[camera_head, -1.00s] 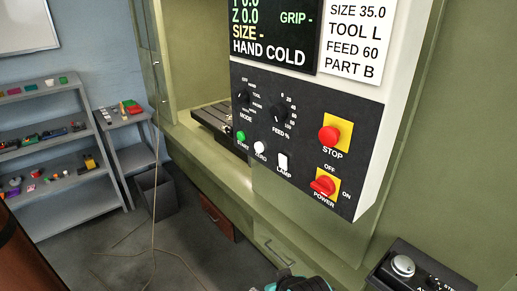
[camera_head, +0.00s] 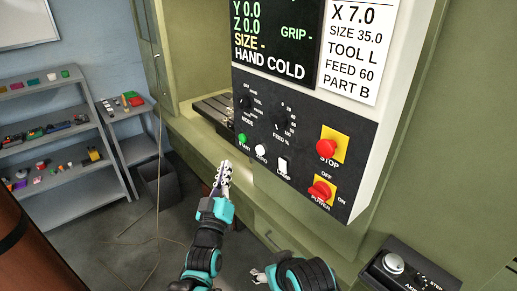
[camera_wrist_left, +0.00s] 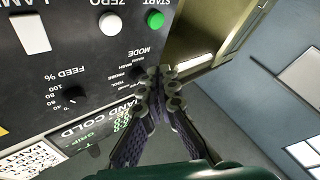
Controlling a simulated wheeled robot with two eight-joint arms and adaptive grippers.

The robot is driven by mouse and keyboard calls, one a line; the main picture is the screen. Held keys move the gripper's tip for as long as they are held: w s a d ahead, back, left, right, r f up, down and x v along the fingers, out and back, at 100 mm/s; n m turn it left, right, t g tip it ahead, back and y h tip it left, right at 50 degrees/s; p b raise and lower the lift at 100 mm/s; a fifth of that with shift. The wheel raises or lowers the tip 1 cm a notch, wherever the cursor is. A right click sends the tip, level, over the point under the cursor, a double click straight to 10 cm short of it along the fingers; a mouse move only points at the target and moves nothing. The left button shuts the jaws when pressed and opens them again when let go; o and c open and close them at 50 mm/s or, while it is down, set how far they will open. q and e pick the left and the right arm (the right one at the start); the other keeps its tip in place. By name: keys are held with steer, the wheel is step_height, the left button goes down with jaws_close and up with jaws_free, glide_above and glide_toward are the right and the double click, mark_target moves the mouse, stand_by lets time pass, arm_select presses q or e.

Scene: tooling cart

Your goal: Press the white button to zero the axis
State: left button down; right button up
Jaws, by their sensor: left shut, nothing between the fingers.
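The white ZERO button (camera_head: 261,151) sits low on the black control panel (camera_head: 300,153), between the green START button (camera_head: 242,139) and the white LAMP switch (camera_head: 283,165). My left gripper (camera_head: 226,165) is shut and empty, pointing up, left of and a little below the ZERO button in the head view. In the left wrist view the ZERO button (camera_wrist_left: 110,24) shows upside down, up and left of the shut fingertips (camera_wrist_left: 161,76), with no finger touching it. My right gripper (camera_head: 260,275) is low in the head view, and its fingers are too small to judge.
A red STOP button (camera_head: 328,146) and a red POWER knob (camera_head: 320,190) are on the panel's right. A small control box (camera_head: 400,268) is at the lower right. Shelves (camera_head: 60,140) with small parts stand at the left, beside a dark bin (camera_head: 160,185).

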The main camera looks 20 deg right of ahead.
mark_target(260, 150)
stand_by(0.3)
arm_select(q)
steer(key=w+d, duration=0.3)
steer(key=d, duration=0.5)
steer(key=shift+d, duration=0.2)
stand_by(1.4)
steer(key=shift+w+d, duration=0.2)
steer(key=shift+d, duration=0.1)
steer(key=shift+w+d, duration=0.15)
steer(key=shift+d, duration=0.25)
stand_by(0.6)
steer(key=shift+d, duration=0.15)
stand_by(0.7)
